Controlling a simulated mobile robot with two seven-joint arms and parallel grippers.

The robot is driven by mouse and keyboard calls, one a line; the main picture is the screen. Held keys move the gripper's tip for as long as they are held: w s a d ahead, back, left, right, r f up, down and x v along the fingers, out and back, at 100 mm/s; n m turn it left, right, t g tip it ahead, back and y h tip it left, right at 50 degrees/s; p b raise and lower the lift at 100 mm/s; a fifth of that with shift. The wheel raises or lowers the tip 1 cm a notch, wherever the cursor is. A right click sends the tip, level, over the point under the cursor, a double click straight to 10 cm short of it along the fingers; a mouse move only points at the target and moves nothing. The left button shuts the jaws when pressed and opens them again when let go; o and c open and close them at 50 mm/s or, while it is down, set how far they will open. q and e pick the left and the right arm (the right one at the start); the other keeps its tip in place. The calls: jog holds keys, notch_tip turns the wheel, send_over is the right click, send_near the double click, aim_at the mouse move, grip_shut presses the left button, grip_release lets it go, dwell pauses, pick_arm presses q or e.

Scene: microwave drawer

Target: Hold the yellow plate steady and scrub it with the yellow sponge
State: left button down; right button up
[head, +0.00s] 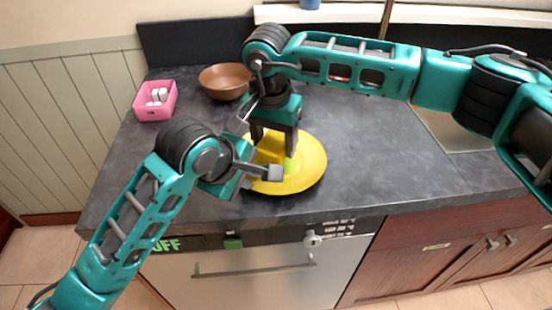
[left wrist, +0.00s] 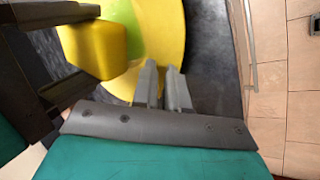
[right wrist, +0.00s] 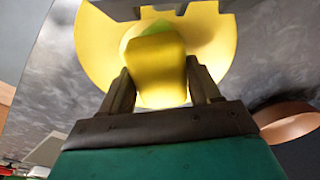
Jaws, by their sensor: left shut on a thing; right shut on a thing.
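The yellow plate (head: 313,158) lies on the dark counter near its front edge, and it also shows in both wrist views (left wrist: 170,22) (right wrist: 95,45). My left gripper (head: 262,173) is shut on the plate's near-left rim; its fingers (left wrist: 162,88) are close together there. My right gripper (head: 274,135) points down over the plate, shut on the yellow sponge (right wrist: 157,68). The sponge also shows in the left wrist view (left wrist: 95,48), with its green side (left wrist: 122,25) toward the plate. Whether the sponge touches the plate is hard to tell.
A brown bowl (head: 224,84) stands behind the plate, and a pink box (head: 154,110) with white items is at the back left. The counter right of the plate is clear. Below the front edge is an appliance front with a handle (head: 252,271).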

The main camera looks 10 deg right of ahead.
jog(key=shift+w+d, duration=0.35)
jog(key=shift+w, duration=0.25)
jog(key=shift+s+a+r, duration=0.15)
jog(key=shift+s+a, duration=0.25)
jog(key=shift+s, duration=0.35)
jog(key=shift+w+d+r, duration=0.1)
jog(key=shift+w+d, duration=0.35)
jog(key=shift+w, duration=0.3)
jog(key=shift+s+a+r, duration=0.1)
jog(key=shift+s+a, duration=0.35)
jog(key=shift+s, duration=0.3)
jog(key=shift+w+d+r, duration=0.1)
jog(key=shift+w+d, duration=0.35)
jog(key=shift+w, duration=0.3)
jog(key=shift+r, duration=3)
jog(key=d, duration=0.9)
